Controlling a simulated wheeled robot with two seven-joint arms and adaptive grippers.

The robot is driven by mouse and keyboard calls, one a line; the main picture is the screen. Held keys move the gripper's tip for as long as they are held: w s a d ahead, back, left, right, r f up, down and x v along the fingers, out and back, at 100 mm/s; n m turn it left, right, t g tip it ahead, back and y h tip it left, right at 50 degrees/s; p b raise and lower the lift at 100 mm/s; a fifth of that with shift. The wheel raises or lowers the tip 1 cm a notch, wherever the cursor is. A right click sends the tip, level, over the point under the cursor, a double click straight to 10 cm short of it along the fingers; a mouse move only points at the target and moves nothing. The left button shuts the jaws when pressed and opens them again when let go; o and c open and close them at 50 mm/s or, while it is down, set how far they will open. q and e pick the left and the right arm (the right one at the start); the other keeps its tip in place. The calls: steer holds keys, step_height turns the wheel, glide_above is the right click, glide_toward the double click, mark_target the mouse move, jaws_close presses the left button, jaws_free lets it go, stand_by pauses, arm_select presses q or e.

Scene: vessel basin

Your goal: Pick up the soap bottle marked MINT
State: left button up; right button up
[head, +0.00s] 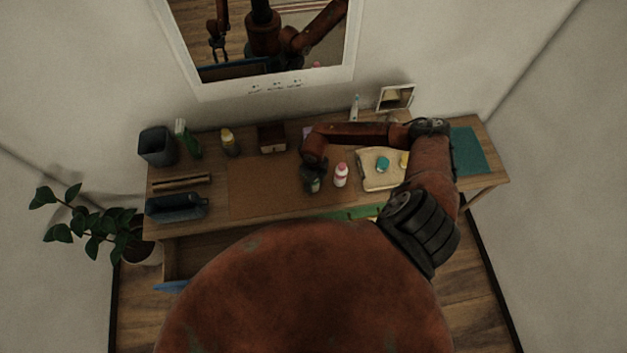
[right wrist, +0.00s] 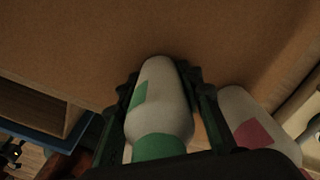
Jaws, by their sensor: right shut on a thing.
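My right gripper (head: 313,178) is over the front middle of the desk, shut on a white bottle with a green cap and green label. In the right wrist view the white and green bottle (right wrist: 158,108) sits between the two fingers of the gripper (right wrist: 163,100). In the head view the gripper mostly hides this bottle (head: 315,187). No lettering can be read on its label. I cannot tell whether its base touches the desk. A white bottle with a pink cap (head: 341,176) stands just right of it; it also shows in the right wrist view (right wrist: 238,108). My left gripper is not directly in view.
A cream tray (head: 366,182) with small items lies right of the bottles, partly under my right arm. Left are a dark bin (head: 157,146), a yellowish bottle (head: 230,143) and a dark box (head: 176,207). The brown mat (head: 255,190) is clear. A drawer (head: 195,257) stands open below.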

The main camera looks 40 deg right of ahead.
steer(key=c, duration=0.6)
steer(key=shift+o, duration=0.2)
steer(key=shift+r, duration=0.2)
